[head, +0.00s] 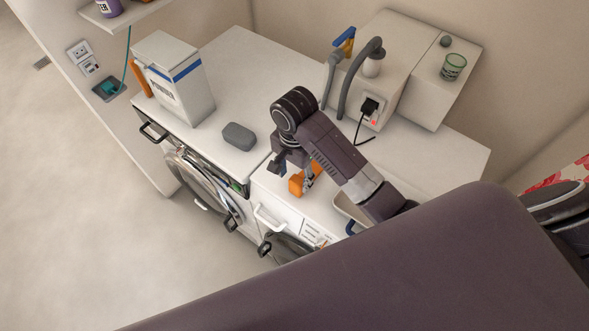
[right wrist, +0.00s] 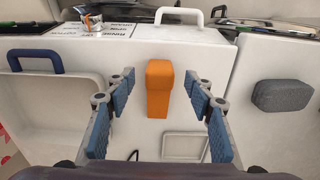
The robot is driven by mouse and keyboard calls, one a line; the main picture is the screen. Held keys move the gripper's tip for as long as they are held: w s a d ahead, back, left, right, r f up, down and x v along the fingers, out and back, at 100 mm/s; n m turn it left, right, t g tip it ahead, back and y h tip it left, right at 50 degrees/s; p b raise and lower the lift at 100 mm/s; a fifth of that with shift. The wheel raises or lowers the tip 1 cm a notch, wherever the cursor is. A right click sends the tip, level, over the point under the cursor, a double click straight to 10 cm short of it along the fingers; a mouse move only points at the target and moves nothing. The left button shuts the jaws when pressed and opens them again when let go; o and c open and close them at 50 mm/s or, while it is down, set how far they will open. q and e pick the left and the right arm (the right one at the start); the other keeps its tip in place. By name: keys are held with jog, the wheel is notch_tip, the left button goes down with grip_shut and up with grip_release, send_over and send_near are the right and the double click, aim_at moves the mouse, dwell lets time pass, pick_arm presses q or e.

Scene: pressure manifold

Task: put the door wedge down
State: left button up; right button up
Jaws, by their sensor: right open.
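The orange door wedge (head: 298,184) is on the white worktop near its front edge, above the washing machine fronts. In the right wrist view the door wedge (right wrist: 159,90) lies between the two blue-padded fingers, with clear gaps on both sides. My right gripper (head: 307,180) is open, its fingers pointing down at the wedge and not closed on it. The right gripper's open fingers (right wrist: 160,82) also show in the right wrist view. Part of the wedge is hidden by the gripper in the head view. My left gripper is not in view.
A grey rounded block (head: 239,136) lies left of the gripper. A white box with a blue stripe (head: 176,80) stands farther left. A shallow tray (right wrist: 62,72) with a blue handle is beside the wedge. A light boxy unit (head: 395,70) with a black plug stands behind.

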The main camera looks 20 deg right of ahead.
notch_tip(320, 180, up, 4)
jog(key=shift+f+p, duration=0.1)
jog(key=shift+p, duration=0.45)
jog(key=shift+r+p, duration=0.5)
jog(key=shift+r, duration=0.1)
